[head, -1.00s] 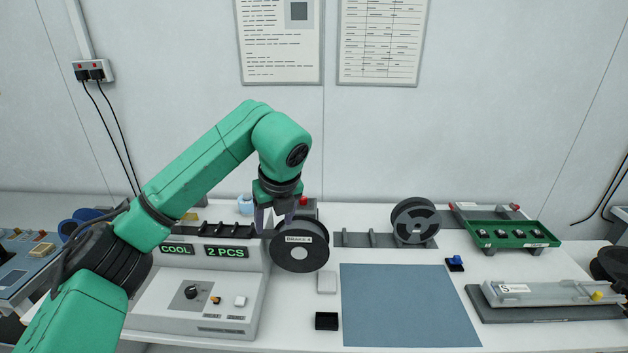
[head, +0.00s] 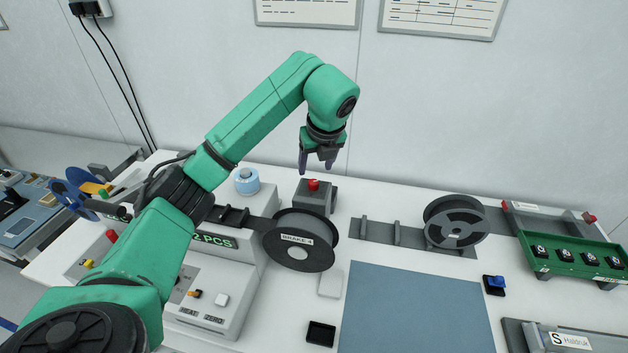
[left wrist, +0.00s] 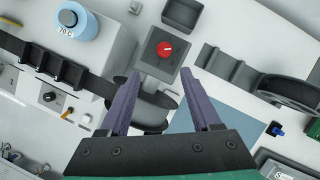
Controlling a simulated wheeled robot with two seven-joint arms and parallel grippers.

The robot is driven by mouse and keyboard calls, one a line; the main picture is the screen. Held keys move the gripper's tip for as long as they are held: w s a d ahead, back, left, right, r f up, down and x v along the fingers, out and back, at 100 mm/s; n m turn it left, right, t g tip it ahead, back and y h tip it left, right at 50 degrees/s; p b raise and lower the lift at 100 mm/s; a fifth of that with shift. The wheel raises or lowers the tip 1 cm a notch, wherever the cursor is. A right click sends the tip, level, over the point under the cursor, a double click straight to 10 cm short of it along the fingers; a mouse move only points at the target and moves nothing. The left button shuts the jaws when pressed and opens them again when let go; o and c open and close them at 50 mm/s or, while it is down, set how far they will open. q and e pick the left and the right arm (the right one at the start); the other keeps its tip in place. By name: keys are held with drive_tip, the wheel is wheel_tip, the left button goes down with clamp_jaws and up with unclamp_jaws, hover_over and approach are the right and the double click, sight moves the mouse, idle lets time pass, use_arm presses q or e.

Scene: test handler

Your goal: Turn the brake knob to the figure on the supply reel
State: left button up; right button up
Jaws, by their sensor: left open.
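The supply reel (head: 301,255) is a dark spool standing upright, with a white label reading "BRAKE 4". Behind it a grey box (head: 327,196) carries the red brake knob (head: 313,184). In the left wrist view the red knob (left wrist: 166,49) shows from above with a small pale mark on its face. My left gripper (head: 316,166) is open and empty, pointing down just above the knob, apart from it. In the left wrist view its fingers (left wrist: 158,76) are spread, with the knob beyond the tips. The knob's scale figures are too small to read. My right gripper is not in view.
A machine with a lit display (head: 214,240) stands left, with a blue dial (head: 246,180) behind. A second reel (head: 456,230) and a green tray (head: 575,258) stand right. A blue mat (head: 415,305) lies in front.

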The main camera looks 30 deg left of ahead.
use_arm(q)
drive_tip(key=p, duration=0.2)
hover_over(314, 182)
drive_tip(key=s+d, duration=0.1)
drive_tip(key=s, duration=0.1)
wheel_tip(314, 182, down, 4)
drive_tip(key=shift+d+f, duration=0.15)
drive_tip(key=shift+f, duration=0.1)
drive_tip(key=x, duration=0.2)
drive_tip(key=p+x, duration=0.1)
drive_tip(key=x, duration=0.1)
drive_tip(key=shift+w+d+r, duration=0.1)
drive_tip(key=shift+w+r, duration=0.05)
drive_tip(key=shift+w, duration=0.2)
drive_tip(key=shift+f, duration=0.3)
drive_tip(key=shift+s, duration=0.25)
drive_tip(key=shift+r, duration=0.1)
drive_tip(key=shift+c, duration=0.3)
drive_tip(key=c, duration=0.5)
clamp_jaws()
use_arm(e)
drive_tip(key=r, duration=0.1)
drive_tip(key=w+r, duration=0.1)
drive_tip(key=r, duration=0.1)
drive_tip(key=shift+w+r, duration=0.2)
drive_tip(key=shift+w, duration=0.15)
